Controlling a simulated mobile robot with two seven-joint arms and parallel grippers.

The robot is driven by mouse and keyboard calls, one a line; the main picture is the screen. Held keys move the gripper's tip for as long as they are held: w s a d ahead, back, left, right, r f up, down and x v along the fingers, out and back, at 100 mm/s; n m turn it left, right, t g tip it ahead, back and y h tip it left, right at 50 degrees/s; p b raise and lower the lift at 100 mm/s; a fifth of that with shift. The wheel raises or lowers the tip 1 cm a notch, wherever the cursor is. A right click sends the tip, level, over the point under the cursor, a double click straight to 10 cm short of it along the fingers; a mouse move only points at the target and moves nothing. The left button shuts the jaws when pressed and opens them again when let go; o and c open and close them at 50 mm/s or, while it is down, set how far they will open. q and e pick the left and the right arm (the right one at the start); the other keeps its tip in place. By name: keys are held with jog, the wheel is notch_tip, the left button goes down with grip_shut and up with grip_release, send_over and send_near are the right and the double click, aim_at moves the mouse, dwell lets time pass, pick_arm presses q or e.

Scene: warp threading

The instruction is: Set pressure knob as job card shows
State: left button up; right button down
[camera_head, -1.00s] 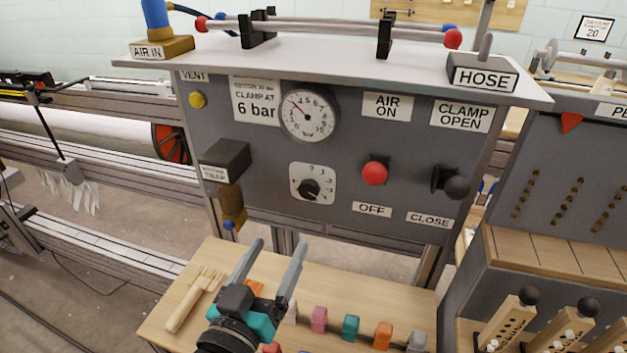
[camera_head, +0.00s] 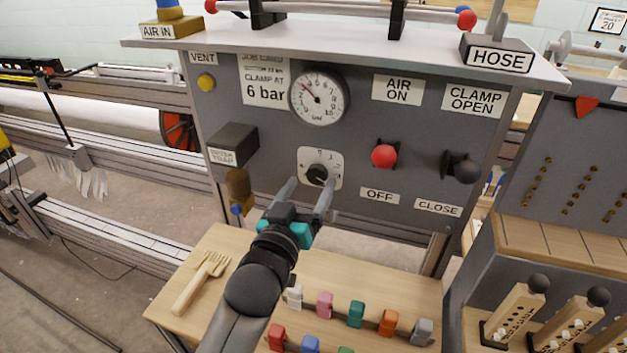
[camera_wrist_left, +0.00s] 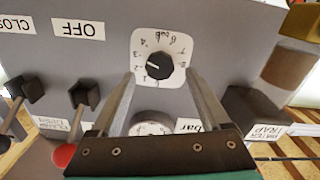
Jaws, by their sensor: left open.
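The pressure knob (camera_head: 317,175) is a black dial on a white numbered plate on the grey panel. It also shows in the left wrist view (camera_wrist_left: 158,66), where its pale pointer mark points left, toward the low numbers. The job card (camera_head: 263,84) reads "CLAMP AT 6 bar". The round gauge (camera_head: 318,97) has its needle toward the upper left, near 4. My left gripper (camera_head: 309,184) is open, its fingers pointing at the knob plate from below. In the left wrist view the open fingers (camera_wrist_left: 160,74) flank the knob's lower side, with no clear contact. My right gripper is not in view.
A red AIR knob (camera_head: 384,156) and a black clamp lever (camera_head: 460,168) stick out right of the knob. The water trap box (camera_head: 233,146) juts out at left. Below, a wooden table (camera_head: 380,290) holds a comb (camera_head: 203,280) and several coloured pegs.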

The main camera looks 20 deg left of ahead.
aim_at(318, 173)
pick_arm(q)
jog(key=shift+w, duration=1.45)
grip_shut()
